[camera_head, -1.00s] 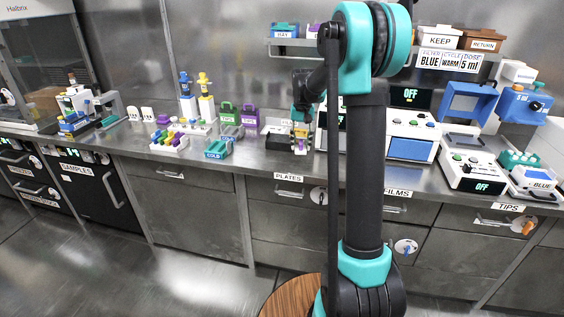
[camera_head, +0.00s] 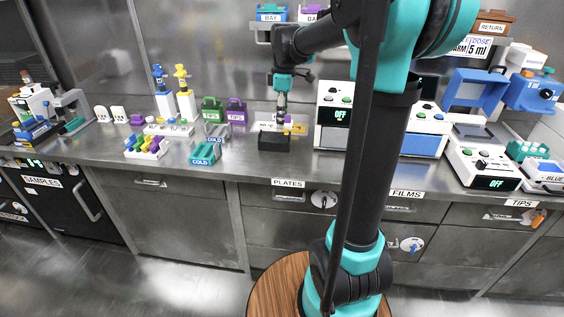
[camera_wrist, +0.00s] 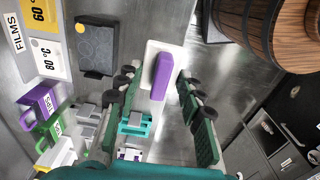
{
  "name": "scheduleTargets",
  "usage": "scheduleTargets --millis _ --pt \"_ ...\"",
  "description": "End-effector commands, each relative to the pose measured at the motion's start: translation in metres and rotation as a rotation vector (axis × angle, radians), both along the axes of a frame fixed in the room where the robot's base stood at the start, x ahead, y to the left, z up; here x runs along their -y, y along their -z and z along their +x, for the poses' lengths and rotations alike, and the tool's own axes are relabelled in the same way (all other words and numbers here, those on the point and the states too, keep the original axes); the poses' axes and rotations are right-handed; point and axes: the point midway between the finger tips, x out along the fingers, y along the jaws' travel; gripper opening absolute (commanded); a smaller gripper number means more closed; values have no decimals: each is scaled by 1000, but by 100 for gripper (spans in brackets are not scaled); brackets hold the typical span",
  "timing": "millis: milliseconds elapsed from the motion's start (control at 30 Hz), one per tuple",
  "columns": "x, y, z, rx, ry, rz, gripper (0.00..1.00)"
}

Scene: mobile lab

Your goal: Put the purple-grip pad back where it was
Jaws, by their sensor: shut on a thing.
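The purple-grip pad is a white square plate with an upright purple grip (camera_wrist: 162,75). In the wrist view the grip is between the two fingers of my gripper (camera_wrist: 160,88), which is shut on it. In the head view my gripper (camera_head: 282,104) hangs over the counter, just behind a black block (camera_head: 273,141). The pad is small and partly hidden there. The wrist view shows a dark plate with circle marks (camera_wrist: 97,45) left of the pad, apart from it. I cannot tell whether the pad touches the counter.
Green (camera_head: 212,109) and purple (camera_head: 236,110) caddies stand left of my gripper, with a teal COLD rack (camera_head: 205,153) in front of them. A white device reading OFF (camera_head: 335,115) stands close on the right.

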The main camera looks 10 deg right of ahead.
Motion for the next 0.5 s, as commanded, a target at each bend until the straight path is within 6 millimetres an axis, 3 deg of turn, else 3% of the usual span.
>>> scheduleTargets --millis 300,500 --pt "0 79 1 0 2 0 1" --pt "0 121 1 0 3 0 1"
